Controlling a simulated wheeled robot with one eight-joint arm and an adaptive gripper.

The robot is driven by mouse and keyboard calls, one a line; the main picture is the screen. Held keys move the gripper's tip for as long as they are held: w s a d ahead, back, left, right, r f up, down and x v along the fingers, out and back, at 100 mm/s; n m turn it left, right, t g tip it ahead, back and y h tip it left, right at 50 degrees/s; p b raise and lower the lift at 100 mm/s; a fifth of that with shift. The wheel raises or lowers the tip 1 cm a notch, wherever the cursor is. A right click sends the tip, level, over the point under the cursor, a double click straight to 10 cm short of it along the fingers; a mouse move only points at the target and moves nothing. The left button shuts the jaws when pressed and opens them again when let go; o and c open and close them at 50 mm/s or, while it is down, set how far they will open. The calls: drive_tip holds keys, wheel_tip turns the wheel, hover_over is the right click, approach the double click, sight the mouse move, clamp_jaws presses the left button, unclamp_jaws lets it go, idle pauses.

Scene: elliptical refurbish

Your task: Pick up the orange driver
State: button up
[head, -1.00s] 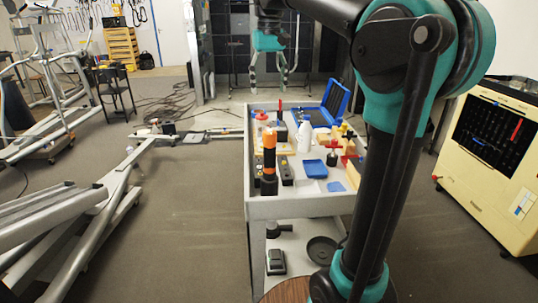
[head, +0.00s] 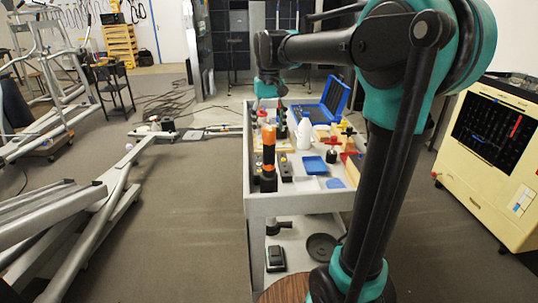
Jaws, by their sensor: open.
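An orange and black tool (head: 268,148), which looks like the orange driver, stands upright near the front left of the grey cart (head: 300,205). My gripper (head: 270,112) hangs at the back left of the cart, low among the items there and beyond the orange and black tool in the picture. Its jaws are open. Its fingertips are small and partly lost among a red-topped bottle and dark tools, so I cannot tell whether they touch anything.
A white bottle (head: 305,133), a blue tray (head: 314,165), an open blue case (head: 333,103) and red-handled items (head: 348,158) crowd the cart top. A cream cabinet (head: 495,165) stands at right. Metal exercise frames (head: 100,205) lie at left.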

drive_tip(key=shift+f, duration=0.95)
clamp_jaws()
